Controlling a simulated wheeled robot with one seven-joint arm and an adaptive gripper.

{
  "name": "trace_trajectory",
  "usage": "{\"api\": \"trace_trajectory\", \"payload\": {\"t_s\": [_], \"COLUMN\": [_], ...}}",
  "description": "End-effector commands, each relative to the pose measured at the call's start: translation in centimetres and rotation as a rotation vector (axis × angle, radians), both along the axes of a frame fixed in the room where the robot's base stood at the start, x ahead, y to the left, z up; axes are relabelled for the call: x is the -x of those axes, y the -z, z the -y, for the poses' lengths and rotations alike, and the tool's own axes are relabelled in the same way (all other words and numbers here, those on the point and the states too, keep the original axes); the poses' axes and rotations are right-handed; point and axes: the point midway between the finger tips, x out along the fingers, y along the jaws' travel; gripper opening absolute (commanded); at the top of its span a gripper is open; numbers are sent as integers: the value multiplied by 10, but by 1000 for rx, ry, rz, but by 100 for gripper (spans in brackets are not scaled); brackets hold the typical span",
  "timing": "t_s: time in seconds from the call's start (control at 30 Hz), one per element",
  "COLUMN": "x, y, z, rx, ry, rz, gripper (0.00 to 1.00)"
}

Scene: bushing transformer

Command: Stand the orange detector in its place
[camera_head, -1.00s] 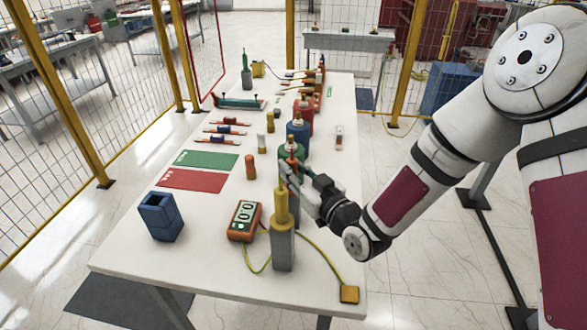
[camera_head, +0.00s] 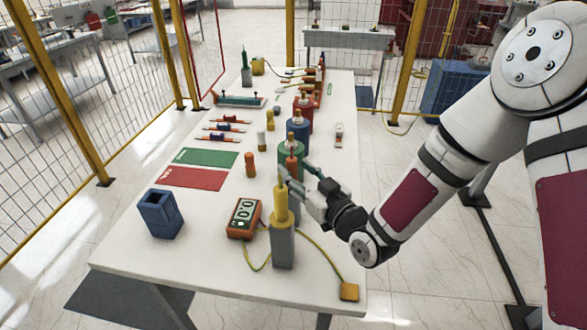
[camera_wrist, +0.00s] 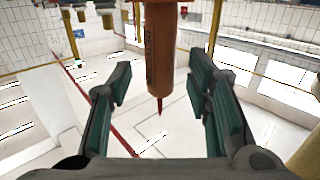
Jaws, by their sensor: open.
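The orange detector (camera_head: 291,166) is a slim cylinder beside the green bushing (camera_head: 290,152). In the wrist view the orange detector (camera_wrist: 160,50) shows large, narrowing to a dark pointed tip. My gripper (camera_head: 298,181) is close to it at the table's near right. In the wrist view my gripper (camera_wrist: 160,105) is open, with green-padded fingers apart on either side of the tip's line. Neither finger visibly touches the detector. Its lower part is hidden in the head view by my gripper and the yellow-topped grey post.
The yellow-topped grey post (camera_head: 283,240) stands in front of my gripper. An orange meter (camera_head: 243,218), an empty blue holder (camera_head: 161,214) and a short orange cylinder (camera_head: 250,164) are to the left. Red (camera_head: 193,179) and green mats lie flat. Blue and red bushings stand behind.

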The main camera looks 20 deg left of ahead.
Motion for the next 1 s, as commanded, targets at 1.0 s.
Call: {"api": "trace_trajectory", "payload": {"t_s": [1.0], "x": [37], "y": [-7], "z": [100], "rx": [153], "ry": [34], "rz": [0], "gripper": [45]}}
